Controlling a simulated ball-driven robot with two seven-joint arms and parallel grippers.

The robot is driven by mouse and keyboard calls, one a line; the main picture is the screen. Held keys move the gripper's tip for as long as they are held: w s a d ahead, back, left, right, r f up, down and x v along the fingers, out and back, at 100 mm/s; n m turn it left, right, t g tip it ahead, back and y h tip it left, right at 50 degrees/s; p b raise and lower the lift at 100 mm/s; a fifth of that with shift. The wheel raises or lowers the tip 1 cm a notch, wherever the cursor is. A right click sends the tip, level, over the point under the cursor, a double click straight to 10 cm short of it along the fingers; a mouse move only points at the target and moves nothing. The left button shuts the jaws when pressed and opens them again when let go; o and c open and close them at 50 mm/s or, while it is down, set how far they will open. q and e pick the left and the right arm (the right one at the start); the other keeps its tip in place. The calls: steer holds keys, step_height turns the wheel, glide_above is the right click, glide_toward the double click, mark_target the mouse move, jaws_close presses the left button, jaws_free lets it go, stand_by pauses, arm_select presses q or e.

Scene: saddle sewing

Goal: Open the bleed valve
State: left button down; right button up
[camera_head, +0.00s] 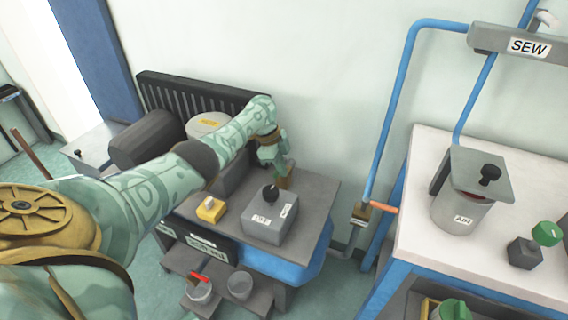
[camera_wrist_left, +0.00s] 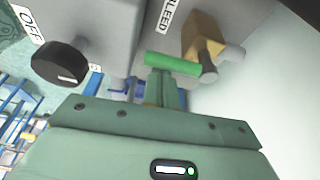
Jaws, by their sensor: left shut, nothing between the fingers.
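The bleed valve (camera_wrist_left: 207,35) shows in the left wrist view as a brass body on the grey housing, beside a label reading BLEED (camera_wrist_left: 172,14). A bright green lever (camera_wrist_left: 172,64) reaches left from its grey stem. My left gripper (camera_wrist_left: 164,84) is shut and empty, its fingertips at the lever; whether they touch it I cannot tell. In the head view my left gripper (camera_head: 284,172) hangs by the far right corner of the grey machine, and brass of the valve (camera_head: 287,180) shows just below it. My right gripper is not in view.
A grey box (camera_head: 270,222) with a black knob (camera_head: 270,193) stands near the gripper; the knob shows beside an OFF label in the wrist view (camera_wrist_left: 60,64). A yellow switch (camera_head: 211,209) is to its left. A pipe valve with orange handle (camera_head: 384,208) is to the right.

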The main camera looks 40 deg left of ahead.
arm_select(q)
steer(key=shift+a+r, duration=0.15)
stand_by(0.5)
steer(key=p+v, duration=0.5)
steer(key=v, duration=0.6)
steer(key=shift+r, duration=0.4)
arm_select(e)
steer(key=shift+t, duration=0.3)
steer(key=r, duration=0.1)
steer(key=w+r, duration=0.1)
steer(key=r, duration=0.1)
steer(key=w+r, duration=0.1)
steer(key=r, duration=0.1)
arm_select(q)
steer(key=shift+s, duration=0.1)
steer(key=b+x, duration=0.5)
steer(key=x, duration=0.7)
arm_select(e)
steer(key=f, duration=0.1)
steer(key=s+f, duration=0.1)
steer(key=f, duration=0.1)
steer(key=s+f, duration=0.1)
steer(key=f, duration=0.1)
